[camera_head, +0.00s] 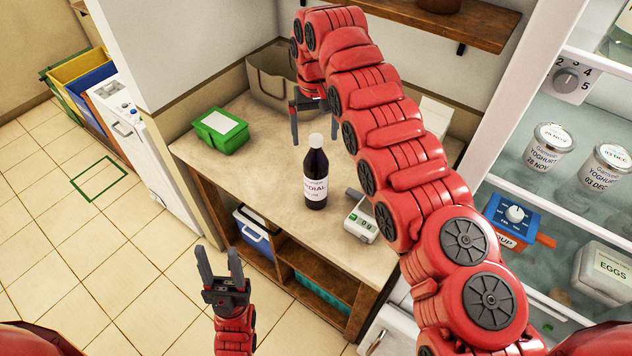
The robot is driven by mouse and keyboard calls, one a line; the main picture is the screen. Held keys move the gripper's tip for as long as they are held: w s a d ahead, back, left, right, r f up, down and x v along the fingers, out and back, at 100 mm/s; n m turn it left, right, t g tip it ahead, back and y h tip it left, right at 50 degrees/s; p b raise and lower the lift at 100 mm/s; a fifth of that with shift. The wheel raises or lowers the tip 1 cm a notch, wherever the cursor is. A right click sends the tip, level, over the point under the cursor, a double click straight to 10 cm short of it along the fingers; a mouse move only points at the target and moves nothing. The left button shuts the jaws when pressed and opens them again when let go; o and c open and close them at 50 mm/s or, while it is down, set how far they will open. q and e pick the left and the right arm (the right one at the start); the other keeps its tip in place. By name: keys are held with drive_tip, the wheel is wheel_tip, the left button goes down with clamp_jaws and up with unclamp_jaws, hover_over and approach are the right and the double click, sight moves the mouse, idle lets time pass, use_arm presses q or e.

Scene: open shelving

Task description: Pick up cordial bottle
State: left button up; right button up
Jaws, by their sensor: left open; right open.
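The cordial bottle (316,165) stands upright on the counter (255,180). It is dark with a white cap and a pale label reading partly "DIAL". My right gripper (314,127) hangs down from the red arm, close to the bottle's cap in the picture. It is open and holds nothing; I cannot tell its exact distance from the bottle. My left gripper (220,264) is low in front of the counter, pointing up, open and empty, apart from the bottle.
A green box (221,132) and a beige bag (272,80) are on the counter. A kitchen scale (361,218) stands right of the bottle. An open fridge (545,190) with yoghurt and eggs is at right. A wooden shelf (460,22) is above.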

sight(316, 155)
drive_tip(key=shift+s+f+p, duration=0.3)
drive_tip(key=shift+f+p, duration=0.15)
drive_tip(key=shift+f, duration=0.55)
drive_tip(key=shift+w+f+p, duration=0.15)
drive_tip(key=shift+f+p, duration=0.15)
drive_tip(key=shift+f, duration=0.05)
wheel_tip(316, 155, down, 4)
drive_tip(key=p, duration=0.3)
drive_tip(key=shift+d+f, duration=0.1)
drive_tip(key=shift+f, duration=0.4)
drive_tip(key=shift+w, duration=0.15)
clamp_jaws()
